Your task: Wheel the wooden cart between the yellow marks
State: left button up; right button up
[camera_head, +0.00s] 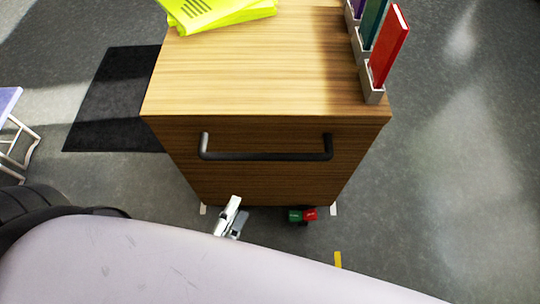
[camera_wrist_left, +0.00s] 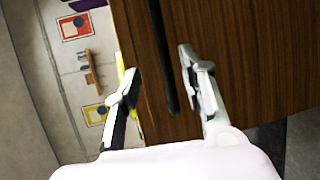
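The wooden cart (camera_head: 235,70) stands upright in front of me, with a black bar handle (camera_head: 265,156) across its near face. My left gripper (camera_head: 232,217) is low at the cart's near side, below the handle in the head view. In the left wrist view, its two fingers (camera_wrist_left: 158,72) are spread. The dark handle (camera_wrist_left: 164,60) runs between them in the picture, and I see no finger closed on it. The cart's wooden face (camera_wrist_left: 250,50) fills the right. A yellow mark (camera_head: 338,260) lies on the floor near my body. My right gripper is not in view.
Yellow-green booklets (camera_head: 215,12) lie on the cart top, and a red book (camera_head: 388,45) stands in a holder at its right edge. A small green and red part (camera_head: 302,215) shows under the cart. A black floor mat (camera_head: 115,95) lies left. Floor at right is clear.

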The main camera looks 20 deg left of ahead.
pick_arm(q)
send_near(263, 160)
jog(key=p+x, duration=0.3)
jog(key=x, duration=0.8)
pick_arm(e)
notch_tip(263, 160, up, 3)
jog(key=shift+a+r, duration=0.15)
pick_arm(q)
jog(key=shift+c, duration=0.4)
jog(key=c, duration=0.7)
grip_shut()
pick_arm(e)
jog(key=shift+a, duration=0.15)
